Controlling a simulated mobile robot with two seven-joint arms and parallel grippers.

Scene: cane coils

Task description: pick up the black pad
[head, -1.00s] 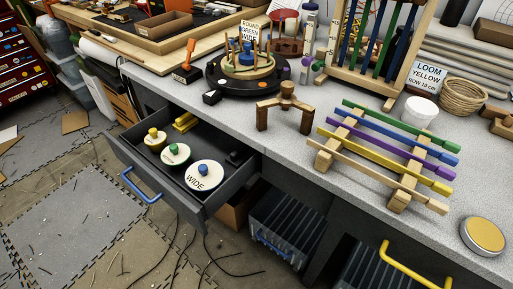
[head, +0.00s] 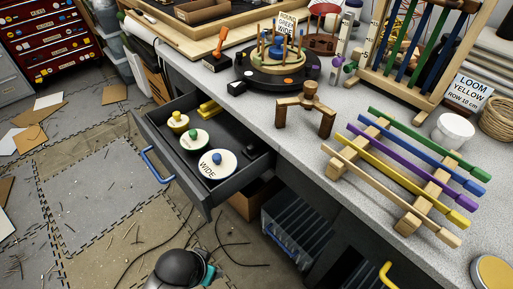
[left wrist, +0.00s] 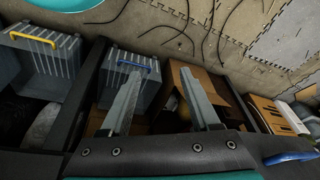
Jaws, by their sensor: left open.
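A small dark object (head: 247,147), which may be the black pad, lies in the right end of the open drawer (head: 172,153). It barely stands out from the dark drawer floor, and its shape is unclear. A black block (head: 237,88) also sits on the counter beside the round turntable. My left gripper (left wrist: 159,73) is open and empty in the left wrist view, its fingers spread above the crates and cardboard box under the counter. Its fingers do not show in the head view, where a black and teal part of my arm is at the bottom. My right gripper is not in view.
The drawer also holds round lids with yellow, green and blue knobs, the largest marked WIDE (head: 217,164), and yellow blocks (head: 209,107). A wooden stand (head: 306,107) and a rack of coloured bars (head: 405,170) stand on the counter. The blue drawer handle (head: 156,165) juts out.

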